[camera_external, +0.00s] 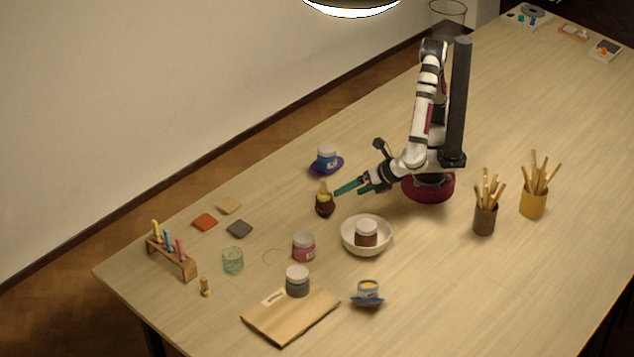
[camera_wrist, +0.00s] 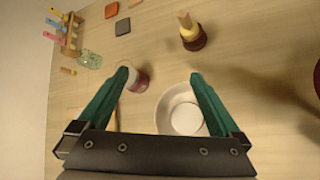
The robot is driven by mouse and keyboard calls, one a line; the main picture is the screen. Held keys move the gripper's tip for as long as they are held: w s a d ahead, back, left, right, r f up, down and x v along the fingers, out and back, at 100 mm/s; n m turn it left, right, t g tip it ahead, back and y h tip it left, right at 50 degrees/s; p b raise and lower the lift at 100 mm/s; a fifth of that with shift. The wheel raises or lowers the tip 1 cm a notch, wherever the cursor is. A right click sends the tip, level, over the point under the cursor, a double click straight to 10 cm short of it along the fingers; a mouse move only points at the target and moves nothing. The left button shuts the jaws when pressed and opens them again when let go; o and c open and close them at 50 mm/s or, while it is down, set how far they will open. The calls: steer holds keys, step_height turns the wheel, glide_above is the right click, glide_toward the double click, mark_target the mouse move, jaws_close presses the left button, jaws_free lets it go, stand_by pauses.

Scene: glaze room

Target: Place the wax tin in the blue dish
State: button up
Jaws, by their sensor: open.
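A small tin (camera_external: 369,287) with a yellow-orange top, which looks like the wax tin, sits on the blue dish (camera_external: 367,301) near the front of the table. The dish looks slightly tilted; I cannot tell how the tin rests in it. Neither shows in the wrist view. My gripper (camera_external: 350,190) is open and empty, above the table and behind the white bowl, well away from the tin. In the wrist view its green fingers (camera_wrist: 160,75) are spread, with nothing between them.
The white bowl (camera_external: 346,244) holds a white-lidded brown jar (camera_external: 366,234). A pink jar (camera_external: 303,247), a grey jar (camera_external: 297,284) on a board (camera_external: 268,323), and a brown pot (camera_external: 325,207) stand nearby. A purple dish (camera_external: 313,171) holds a blue jar (camera_external: 327,157). Table right of the blue dish is clear.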

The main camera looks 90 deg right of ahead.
steer(key=d+r+m+g+h, duration=0.1)
steer(key=d+r+m+g, duration=0.1)
steer(key=d+m, duration=0.4)
steer(key=d+r+m+g, duration=0.1)
steer(key=d+m+g, duration=0.2)
steer(key=d, duration=0.4)
steer(key=s+d+r+m+g+y, duration=0.1)
steer(key=s+d+m+y, duration=0.2)
steer(key=s+m, duration=0.3)
steer(key=s+d+r+m+g+y, duration=0.1)
steer(key=s+d+m+y, duration=0.3)
steer(key=m, duration=1)
steer(key=s+g, duration=0.1)
steer(key=s, duration=0.1)
steer(key=shift+s+d+r, duration=0.25)
steer(key=shift+s+r, duration=0.05)
steer(key=shift+s, duration=0.1)
steer(key=shift+c, duration=1.1)
